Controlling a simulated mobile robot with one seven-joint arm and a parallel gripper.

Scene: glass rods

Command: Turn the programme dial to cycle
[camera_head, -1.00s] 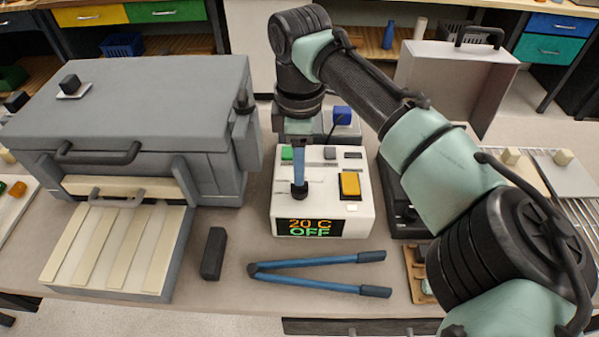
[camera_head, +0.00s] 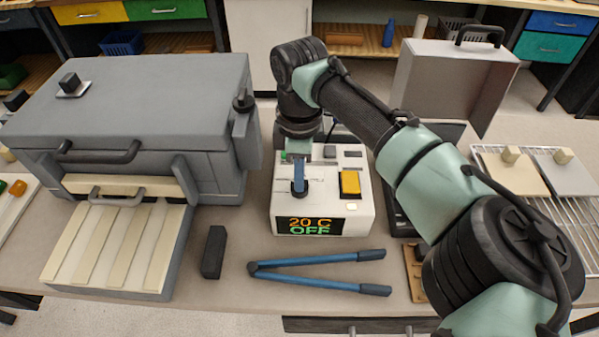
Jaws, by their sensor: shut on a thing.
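The white control box (camera_head: 350,215) stands on the bench in the middle of the view. Its front display (camera_head: 309,226) reads "20 C" and "OFF". The black programme dial (camera_head: 299,189) is on its top face, left of a yellow switch (camera_head: 350,184). My gripper (camera_head: 299,185) reaches down from above with its blue fingers and is shut on the dial. The fingers cover part of the dial, and its pointer and marks cannot be made out.
A large grey kiln-like box (camera_head: 130,110) with handles stands to the left, with a slatted tray (camera_head: 115,245) in front. A black block (camera_head: 213,252) and blue tongs (camera_head: 320,272) lie in front of the control box. A wire rack (camera_head: 560,200) is at the right.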

